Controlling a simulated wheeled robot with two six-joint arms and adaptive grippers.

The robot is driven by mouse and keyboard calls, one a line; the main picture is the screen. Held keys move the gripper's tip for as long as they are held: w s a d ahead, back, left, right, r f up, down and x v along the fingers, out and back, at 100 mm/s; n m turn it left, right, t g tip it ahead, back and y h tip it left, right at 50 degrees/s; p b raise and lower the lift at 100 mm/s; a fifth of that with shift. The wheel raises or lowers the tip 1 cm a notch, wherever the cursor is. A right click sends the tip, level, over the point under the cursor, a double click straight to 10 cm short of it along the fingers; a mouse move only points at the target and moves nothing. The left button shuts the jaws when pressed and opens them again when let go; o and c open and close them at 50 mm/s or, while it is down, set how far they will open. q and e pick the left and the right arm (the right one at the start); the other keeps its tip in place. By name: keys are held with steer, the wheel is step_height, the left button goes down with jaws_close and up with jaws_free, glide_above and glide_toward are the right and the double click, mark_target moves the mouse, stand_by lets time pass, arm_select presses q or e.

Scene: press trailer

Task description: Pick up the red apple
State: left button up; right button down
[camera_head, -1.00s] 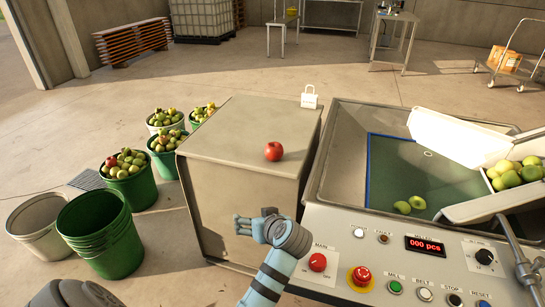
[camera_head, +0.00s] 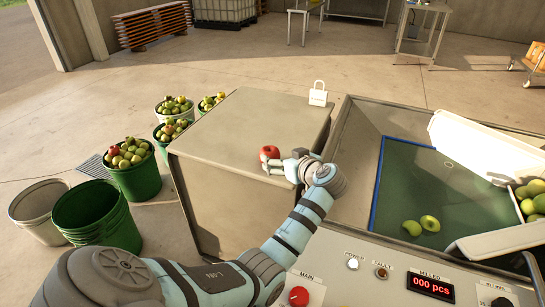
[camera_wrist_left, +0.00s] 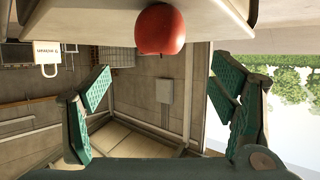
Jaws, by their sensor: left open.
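The red apple (camera_head: 270,152) sits on top of the grey cabinet (camera_head: 222,130), near the right part of its top. My left gripper (camera_head: 270,165) is at the apple's near side in the head view, and its fingers cover the apple's lower part. In the left wrist view the apple (camera_wrist_left: 160,29) is at the top middle, beyond the two green fingers (camera_wrist_left: 165,90). The fingers are spread wide with nothing between them. I cannot tell whether a finger touches the apple. My right gripper is not in view.
A white padlock-shaped tag (camera_head: 318,96) stands at the cabinet's back right corner. The machine with the green-floored basin (camera_head: 405,185) and control panel is to the right. Several fruit buckets (camera_head: 133,168) and empty buckets (camera_head: 97,215) stand on the left floor.

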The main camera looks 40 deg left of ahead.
mark_target(273, 153)
arm_select(q)
steer(key=x, duration=0.2)
steer(key=f+b+x, duration=0.1)
steer(key=x, duration=0.2)
steer(key=b+x, duration=0.1)
steer(key=x, duration=0.2)
steer(key=shift+f, duration=0.3)
steer(key=shift+d, duration=0.15)
steer(key=c, duration=1.3)
steer(key=shift+r, duration=0.1)
steer(key=shift+r, duration=0.55)
step_height(273, 153, up, 19)
steer(key=p, duration=0.4)
steer(key=shift+f, duration=0.1)
